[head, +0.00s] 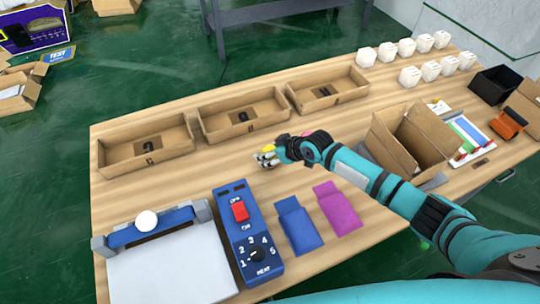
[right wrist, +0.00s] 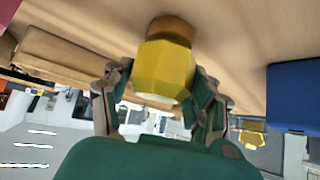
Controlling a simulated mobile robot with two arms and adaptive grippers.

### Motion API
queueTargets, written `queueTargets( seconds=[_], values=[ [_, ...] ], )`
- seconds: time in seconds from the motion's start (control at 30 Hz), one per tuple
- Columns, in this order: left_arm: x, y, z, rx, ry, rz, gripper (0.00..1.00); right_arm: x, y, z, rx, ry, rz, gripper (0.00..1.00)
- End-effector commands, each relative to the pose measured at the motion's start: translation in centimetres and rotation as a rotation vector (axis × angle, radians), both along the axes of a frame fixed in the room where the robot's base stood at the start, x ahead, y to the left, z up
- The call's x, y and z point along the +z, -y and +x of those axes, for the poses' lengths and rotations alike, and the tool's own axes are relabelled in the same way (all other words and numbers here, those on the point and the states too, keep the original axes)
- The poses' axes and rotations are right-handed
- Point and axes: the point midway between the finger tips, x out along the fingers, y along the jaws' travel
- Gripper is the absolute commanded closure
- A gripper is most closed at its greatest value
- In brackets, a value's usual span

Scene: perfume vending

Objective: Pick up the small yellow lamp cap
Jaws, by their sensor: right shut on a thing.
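The small yellow lamp cap (head: 268,149) is at the tips of my right gripper (head: 266,158), over the middle of the wooden table. In the right wrist view the faceted yellow cap (right wrist: 163,70) sits between the two fingers of my right gripper (right wrist: 160,95), which is shut on it. A brown round part or shadow shows just beyond the cap against the table; I cannot tell which, nor whether the cap touches the table. My left gripper is not in view.
Three shallow cardboard trays (head: 205,125) line the back. A blue switch box (head: 237,245), a blue pouch (head: 299,230) and a purple pouch (head: 338,208) lie in front. An open carton (head: 388,148) stands right, near my arm. Several white containers (head: 410,76) stand far right.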

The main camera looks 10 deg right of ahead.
Motion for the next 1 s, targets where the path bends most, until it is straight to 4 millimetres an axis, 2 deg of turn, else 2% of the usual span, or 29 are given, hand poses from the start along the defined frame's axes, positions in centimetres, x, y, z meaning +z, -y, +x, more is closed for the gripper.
queueTargets(
  seconds=[0.03,0.13,0.47,0.77,1.0],
  values=[
    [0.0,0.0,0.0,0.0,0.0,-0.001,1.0,0.0,0.0,0.0,0.0,-0.001,-0.001,0.65],
    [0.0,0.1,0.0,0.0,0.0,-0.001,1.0,0.0,0.0,0.0,0.0,0.0,0.0,0.76],
    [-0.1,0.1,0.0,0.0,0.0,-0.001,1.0,0.4,0.0,0.0,0.0,0.001,0.001,0.76],
    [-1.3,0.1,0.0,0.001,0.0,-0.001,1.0,3.6,0.2,0.0,0.0,0.004,0.0,0.76],
    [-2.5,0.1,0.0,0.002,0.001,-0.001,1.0,3.7,4.6,-4.1,0.0,0.0,-0.006,0.76]
  ],
)
